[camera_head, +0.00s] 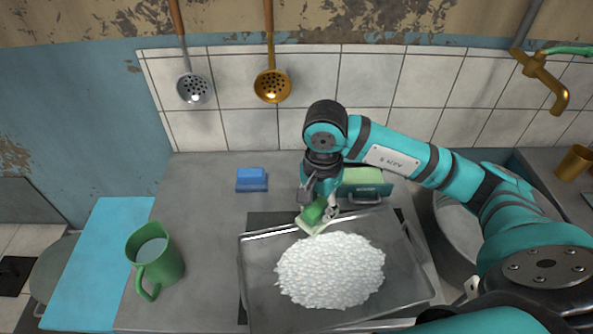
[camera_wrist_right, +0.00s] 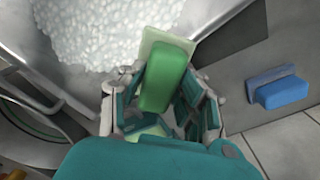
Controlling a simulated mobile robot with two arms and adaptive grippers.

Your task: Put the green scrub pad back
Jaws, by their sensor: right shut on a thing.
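The green scrub pad (camera_head: 314,214) has a green grip on a pale green base. My right gripper (camera_head: 320,204) is shut on it and holds it tilted at the far edge of the metal tray (camera_head: 246,262), beside the white granules (camera_head: 330,270). I cannot tell whether it touches the tray. In the right wrist view the pad (camera_wrist_right: 167,76) sits between the fingers of the right gripper (camera_wrist_right: 165,95), its pale end toward the granules. My left gripper is not in view.
A blue scrub pad (camera_head: 252,179) lies on the grey counter (camera_head: 200,200). A dark teal box with a pale green top (camera_head: 362,176) stands behind the gripper. A green jug (camera_head: 160,262) stands left of the tray. Two skimmers (camera_head: 271,85) hang on the wall.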

